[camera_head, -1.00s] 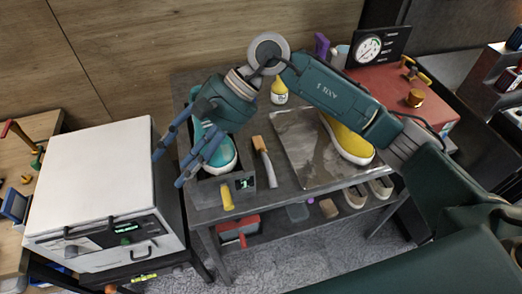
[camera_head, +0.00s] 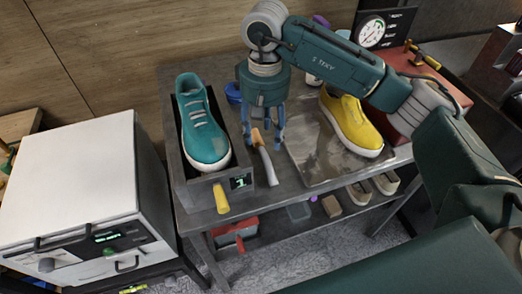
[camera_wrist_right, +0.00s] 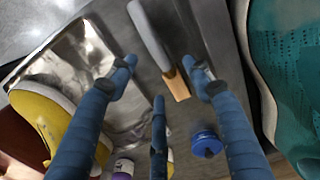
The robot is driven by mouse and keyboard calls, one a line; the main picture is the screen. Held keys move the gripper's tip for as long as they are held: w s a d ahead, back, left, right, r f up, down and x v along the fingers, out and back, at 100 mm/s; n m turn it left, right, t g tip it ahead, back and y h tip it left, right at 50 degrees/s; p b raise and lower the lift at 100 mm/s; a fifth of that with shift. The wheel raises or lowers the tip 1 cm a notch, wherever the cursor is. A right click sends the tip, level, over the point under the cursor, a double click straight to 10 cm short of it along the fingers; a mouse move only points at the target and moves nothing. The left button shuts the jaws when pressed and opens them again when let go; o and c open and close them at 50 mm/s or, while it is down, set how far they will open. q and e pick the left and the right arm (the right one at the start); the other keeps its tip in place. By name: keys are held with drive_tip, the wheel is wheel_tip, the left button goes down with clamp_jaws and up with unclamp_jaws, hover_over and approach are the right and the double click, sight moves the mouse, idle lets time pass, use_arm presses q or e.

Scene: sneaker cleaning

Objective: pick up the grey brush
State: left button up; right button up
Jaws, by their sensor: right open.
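The grey brush (camera_head: 267,166) lies on the dark table between the teal shoe's tray and the metal plate. It has a wooden end (camera_head: 257,137) towards the back and a grey end towards the front. My right gripper (camera_head: 264,140) points down above the wooden end, open, with nothing in it. In the right wrist view the brush (camera_wrist_right: 150,32) runs between the spread fingers of my right gripper (camera_wrist_right: 158,66), its wooden end (camera_wrist_right: 177,86) near the fingertips. I cannot tell whether a finger touches it. My left gripper is not in view.
A teal shoe (camera_head: 203,135) sits in a grey tray (camera_head: 207,188) on the left. A yellow shoe (camera_head: 350,122) stands at a worn metal plate (camera_head: 318,168) on the right. A blue round object (camera_wrist_right: 206,144) is close to the gripper. A white machine (camera_head: 80,175) stands at left.

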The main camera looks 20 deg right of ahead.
sight(265, 152)
drive_tip(key=shift+f, duration=0.75)
drive_tip(key=shift+f+p, duration=0.35)
drive_tip(key=shift+p, duration=0.15)
drive_tip(key=f, duration=0.1)
drive_tip(key=f+p, duration=0.1)
drive_tip(key=f, duration=0.1)
drive_tip(key=shift+s+d+f+p, duration=0.15)
drive_tip(key=shift+s+f+p, duration=0.15)
drive_tip(key=shift+p, duration=0.1)
drive_tip(key=shift+w+f, duration=0.15)
drive_tip(key=shift+f, duration=0.25)
drive_tip(key=shift+c, duration=0.2)
clamp_jaws()
